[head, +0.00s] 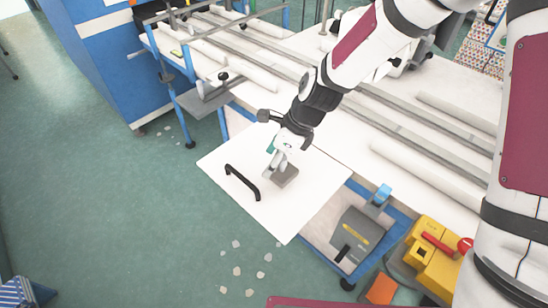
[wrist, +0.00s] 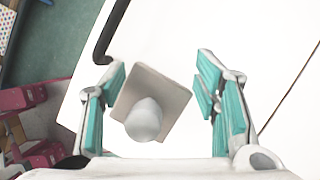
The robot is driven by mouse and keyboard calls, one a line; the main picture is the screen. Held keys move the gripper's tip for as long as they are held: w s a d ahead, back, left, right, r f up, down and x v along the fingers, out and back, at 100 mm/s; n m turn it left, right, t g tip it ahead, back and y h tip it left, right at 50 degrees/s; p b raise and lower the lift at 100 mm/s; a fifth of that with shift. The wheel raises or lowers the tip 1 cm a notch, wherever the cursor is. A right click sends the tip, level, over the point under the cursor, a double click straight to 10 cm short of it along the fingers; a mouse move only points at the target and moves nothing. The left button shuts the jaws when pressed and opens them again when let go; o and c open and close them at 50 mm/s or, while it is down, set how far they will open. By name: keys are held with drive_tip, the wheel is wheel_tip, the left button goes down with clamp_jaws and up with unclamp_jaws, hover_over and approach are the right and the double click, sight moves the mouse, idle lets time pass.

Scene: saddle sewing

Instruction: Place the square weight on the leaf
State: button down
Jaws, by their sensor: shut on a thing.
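The square weight (head: 286,176) is a grey square plate with a pale rounded knob. It also shows in the wrist view (wrist: 168,92), between the teal finger pads, with its knob toward my palm. My gripper (head: 277,165) is shut on the square weight, over the leaf. The leaf (head: 305,215) is a flat white square panel at the table's near side. It also fills much of the wrist view (wrist: 215,30). I cannot tell whether the weight touches the leaf or is just above it. Part of the weight is hidden by my fingers in the head view.
A black bar handle (head: 242,182) stands on the leaf, left of the weight. A grey pedal-like box (head: 358,235) and a yellow machine (head: 437,250) are at the right. White rolls and rails (head: 400,115) lie on the table behind. Green floor is open at left.

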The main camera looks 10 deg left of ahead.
drive_tip(key=w, duration=0.3)
drive_tip(key=shift+w+a+f, duration=0.1)
drive_tip(key=shift+w+f, duration=0.1)
drive_tip(key=shift+w, duration=0.2)
drive_tip(key=shift+f, duration=1.7)
drive_tip(key=shift+f, duration=0.1)
drive_tip(key=c, duration=0.6)
unclamp_jaws()
drive_tip(key=v, duration=1.2)
